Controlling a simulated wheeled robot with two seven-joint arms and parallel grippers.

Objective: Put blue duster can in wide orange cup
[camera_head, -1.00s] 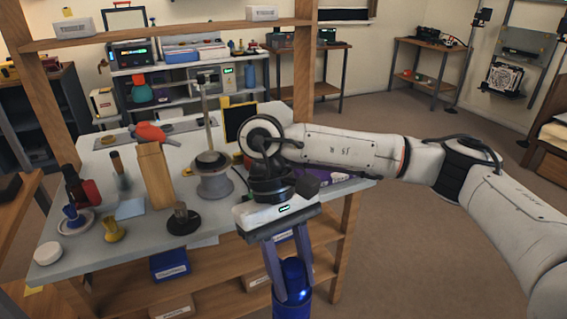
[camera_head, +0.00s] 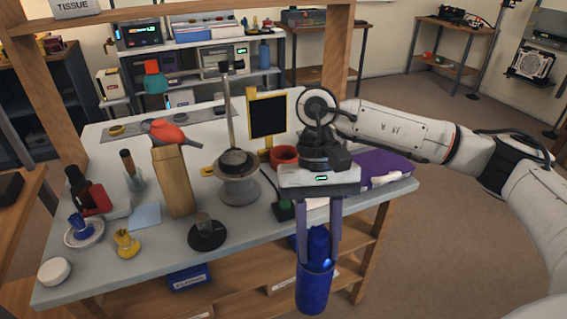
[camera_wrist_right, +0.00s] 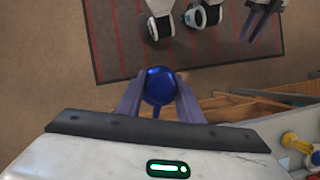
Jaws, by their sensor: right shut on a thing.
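The blue duster can (camera_head: 313,285) hangs upright between the fingers of my right gripper (camera_head: 319,245), which is shut on its narrower top. The can is in front of the table's front edge, with its body below tabletop height in the head view. The right wrist view shows the can's round top (camera_wrist_right: 159,86) between both fingers. A wide red-orange cup (camera_head: 284,156) stands on the table behind my right gripper, partly hidden by it. My left gripper is outside the head view; what looks like its fingers (camera_wrist_right: 262,14) shows at the right wrist view's top edge, cut off.
The grey table (camera_head: 150,264) holds a metal stand (camera_head: 238,185), a wooden block (camera_head: 174,182), a dark round base (camera_head: 207,235) and a yellow-framed dark panel (camera_head: 268,116). A purple item (camera_head: 383,166) lies at the right. Shelves with boxes lie under the tabletop.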

